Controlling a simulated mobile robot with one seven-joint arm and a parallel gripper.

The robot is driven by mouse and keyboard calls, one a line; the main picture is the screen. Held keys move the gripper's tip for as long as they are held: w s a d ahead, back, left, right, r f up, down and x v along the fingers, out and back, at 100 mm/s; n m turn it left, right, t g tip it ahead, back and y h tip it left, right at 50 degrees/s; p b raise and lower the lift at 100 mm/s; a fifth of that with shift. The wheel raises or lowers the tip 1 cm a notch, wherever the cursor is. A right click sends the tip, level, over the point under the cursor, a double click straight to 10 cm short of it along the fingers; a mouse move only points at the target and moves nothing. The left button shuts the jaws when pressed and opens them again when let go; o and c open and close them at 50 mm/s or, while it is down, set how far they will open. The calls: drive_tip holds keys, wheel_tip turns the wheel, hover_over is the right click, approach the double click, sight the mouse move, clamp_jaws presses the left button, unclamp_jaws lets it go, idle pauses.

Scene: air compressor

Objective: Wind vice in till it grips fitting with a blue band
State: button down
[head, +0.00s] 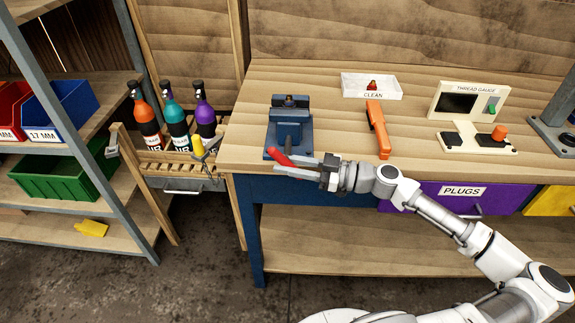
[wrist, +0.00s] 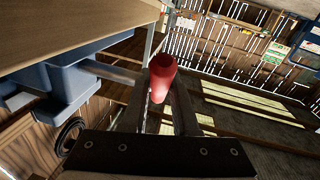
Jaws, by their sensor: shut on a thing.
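The blue vice (head: 289,132) stands at the left front corner of the workbench. A small dark fitting with a yellowish part (head: 290,101) shows at the top of the vice, toward its back. A blue band on it is too small to tell, and so is any gap between it and the jaws. My gripper (head: 291,163) is at the bench's front edge, shut on the red vice handle (head: 279,156). In the wrist view the red handle (wrist: 162,76) sits between my fingers, and the vice body (wrist: 72,80) with its grey bar is at the left.
An orange hand tool (head: 378,129) lies right of the vice. Behind it is a white CLEAN tray (head: 358,86); a thread gauge (head: 468,103) stands further right. Bare bench top lies between these.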

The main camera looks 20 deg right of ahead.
drive_tip(key=shift+s+a+f, duration=0.15)
drive_tip(key=shift+s+a, duration=0.15)
drive_tip(key=shift+s, duration=0.05)
drive_tip(key=c, duration=0.7)
unclamp_jaws()
drive_tip(key=shift+d, duration=0.1)
drive_tip(key=shift+w, duration=0.1)
drive_tip(key=v, duration=1.7)
drive_tip(key=shift+d+b, duration=0.2)
drive_tip(key=shift+b, duration=0.15)
